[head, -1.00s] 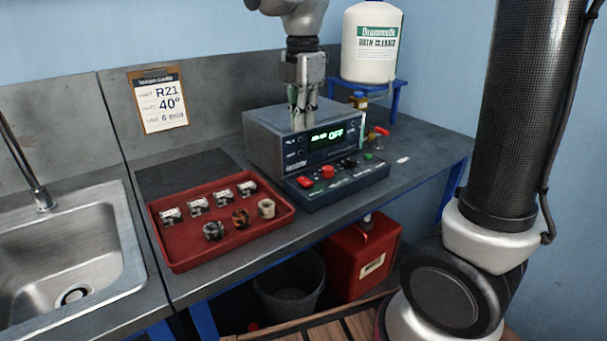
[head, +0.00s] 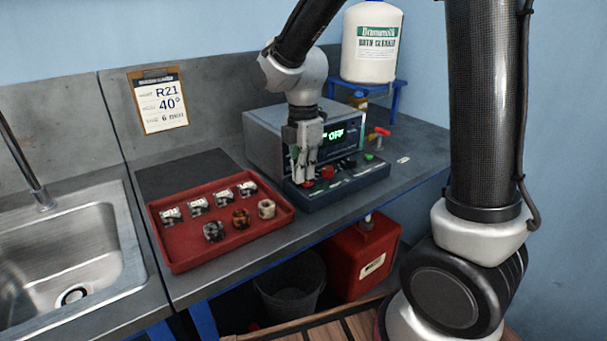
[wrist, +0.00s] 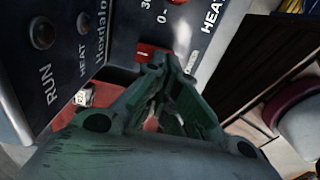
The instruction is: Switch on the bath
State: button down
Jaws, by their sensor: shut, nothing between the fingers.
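The bath (head: 262,134) is a grey box on the bench, with a dark front and a green display (head: 338,134) of which "OFF" can be read. Its sloped control panel (head: 345,184) carries a red knob (head: 327,171) and other small controls. My gripper (head: 303,182) is shut and empty, pointing down at the left part of this panel. It covers part of the front and some controls. In the wrist view, my gripper's fingers (wrist: 165,75) are beside a red control (wrist: 146,52) and a white-green switch (wrist: 190,62); I cannot tell whether they touch. RUN and HEAT lamps (wrist: 42,33) look unlit.
A red tray (head: 180,258) with several small parts stands left of the bath. A sink (head: 75,255) is at far left. A white cleaner jug (head: 370,45) sits on a blue stand behind right. A card (head: 158,100) hangs on the backsplash.

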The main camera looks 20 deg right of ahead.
jog(key=shift+f, duration=0.3)
jog(key=shift+w, duration=0.1)
jog(key=shift+w+a+r, duration=0.25)
jog(key=shift+w, duration=0.35)
jog(key=shift+w+r, duration=0.1)
jog(key=shift+r, duration=0.4)
notch_tip(320, 180, up, 13)
jog(key=w, duration=0.1)
jog(key=shift+w+a, duration=0.25)
jog(key=shift+w, duration=0.1)
